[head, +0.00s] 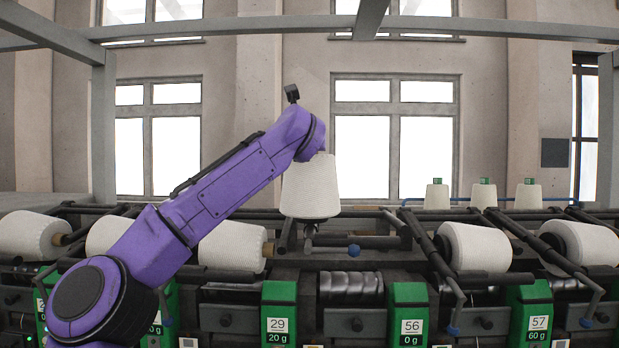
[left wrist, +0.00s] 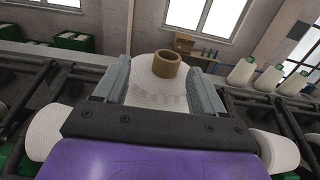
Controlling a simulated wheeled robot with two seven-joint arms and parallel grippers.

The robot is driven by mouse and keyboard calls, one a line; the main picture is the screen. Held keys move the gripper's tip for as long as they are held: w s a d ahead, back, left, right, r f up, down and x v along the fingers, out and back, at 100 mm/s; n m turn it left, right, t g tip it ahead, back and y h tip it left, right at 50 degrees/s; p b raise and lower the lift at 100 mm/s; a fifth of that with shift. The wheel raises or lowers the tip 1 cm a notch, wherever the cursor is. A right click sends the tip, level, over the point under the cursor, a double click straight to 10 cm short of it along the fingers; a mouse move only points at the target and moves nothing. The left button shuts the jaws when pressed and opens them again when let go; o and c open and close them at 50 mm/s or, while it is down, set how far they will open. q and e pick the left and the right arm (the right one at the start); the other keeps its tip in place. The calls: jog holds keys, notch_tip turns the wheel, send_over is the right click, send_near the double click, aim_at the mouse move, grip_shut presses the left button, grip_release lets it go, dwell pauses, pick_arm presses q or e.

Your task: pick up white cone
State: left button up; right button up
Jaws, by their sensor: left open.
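A white cone (head: 311,187) of wound yarn sits upright above the winder, in the middle of the head view, its narrower end up beneath my left wrist. In the left wrist view the white cone (left wrist: 158,95) shows with a brown tube end (left wrist: 166,64) on top. My left gripper (left wrist: 160,75) is open, with one grey finger on each side of the cone. I cannot tell whether the fingers touch it. In the head view the fingers are hidden behind my wrist and the cone. My right gripper is not in view.
Other white packages lie along the winder, one left of the middle (head: 232,246) and one right (head: 475,248). Dark arms and bars surround them. Green unit boxes (head: 279,312) line the front. Small cones (head: 437,196) stand on a back rail. Air above the machine is open on the right.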

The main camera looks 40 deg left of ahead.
pick_arm(q)
jog(key=p+x, duration=0.2)
jog(key=x, duration=0.1)
jog(key=shift+w+p, duration=0.35)
jog(key=shift+w, duration=0.1)
jog(key=w, duration=0.1)
jog(key=w+f, duration=0.1)
jog(key=w+a, duration=0.1)
jog(key=shift+w+f, duration=0.3)
jog(key=shift+w, duration=0.1)
jog(key=shift+s+d, duration=0.1)
jog(key=shift+s+r, duration=0.3)
jog(key=shift+s, duration=0.45)
jog(key=c, duration=0.5)
jog(key=shift+s, duration=0.15)
jog(key=c, duration=0.5)
jog(key=shift+r, duration=0.1)
jog(key=shift+c, duration=1.2)
jog(key=shift+w, duration=0.3)
